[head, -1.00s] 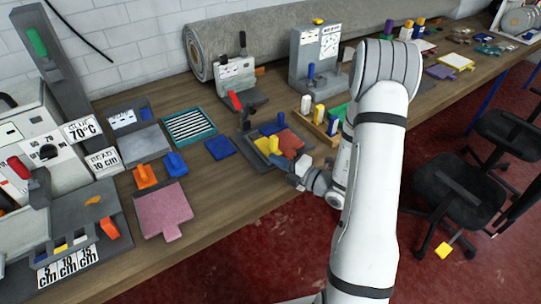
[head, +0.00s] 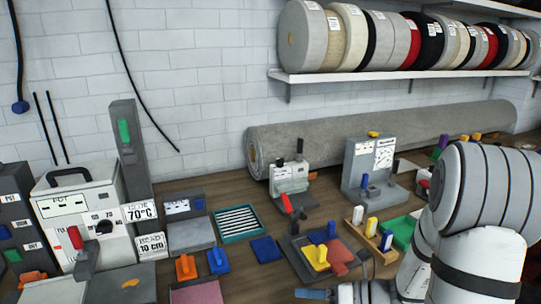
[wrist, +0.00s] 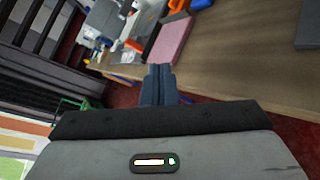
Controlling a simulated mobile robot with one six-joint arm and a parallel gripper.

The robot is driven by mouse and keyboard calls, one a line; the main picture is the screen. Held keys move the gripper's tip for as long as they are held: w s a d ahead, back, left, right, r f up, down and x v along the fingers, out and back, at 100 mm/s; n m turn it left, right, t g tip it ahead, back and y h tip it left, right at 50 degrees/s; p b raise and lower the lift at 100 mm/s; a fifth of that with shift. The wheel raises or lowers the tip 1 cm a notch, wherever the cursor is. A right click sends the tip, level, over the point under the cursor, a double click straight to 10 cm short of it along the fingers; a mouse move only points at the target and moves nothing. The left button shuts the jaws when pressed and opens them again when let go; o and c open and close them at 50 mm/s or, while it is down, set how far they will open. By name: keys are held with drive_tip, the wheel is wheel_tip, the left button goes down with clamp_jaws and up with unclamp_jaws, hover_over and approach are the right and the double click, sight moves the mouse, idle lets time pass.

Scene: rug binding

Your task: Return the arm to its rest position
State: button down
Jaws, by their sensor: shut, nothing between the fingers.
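My gripper (wrist: 158,82) is shut and empty; its two blue-grey fingers are pressed together in the wrist view. In the head view the fingertips (head: 312,294) show at the bottom edge, in front of the bench items and apart from them. My white and grey arm fills the lower right of the head view and hides part of the bench there. The wrist view is tilted, with the fingers pointing towards the bench edge and the pink piece (wrist: 170,40).
The wooden bench (head: 240,285) holds a glue machine (head: 85,215), a grey tray with coloured blocks (head: 300,262), a teal-framed striped panel (head: 238,222) and a grey stand (head: 375,170). A rolled grey rug (head: 390,133) lies behind. A shelf of rolls (head: 400,73) hangs above.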

drive_tip(key=s+r+n+g+h, duration=0.3)
drive_tip(key=s+n+g+h, duration=0.6)
drive_tip(key=n, duration=0.9)
drive_tip(key=s+d+r+n+t+h, duration=0.3)
drive_tip(key=d+r+n+t+h, duration=0.2)
drive_tip(key=n, duration=0.7)
drive_tip(key=shift+s+d+r+n+t+h, duration=0.2)
drive_tip(key=shift+d+r+n+t+h, duration=0.25)
drive_tip(key=shift+t, duration=0.85)
drive_tip(key=shift+d+f, duration=0.1)
drive_tip(key=shift+s, duration=0.1)
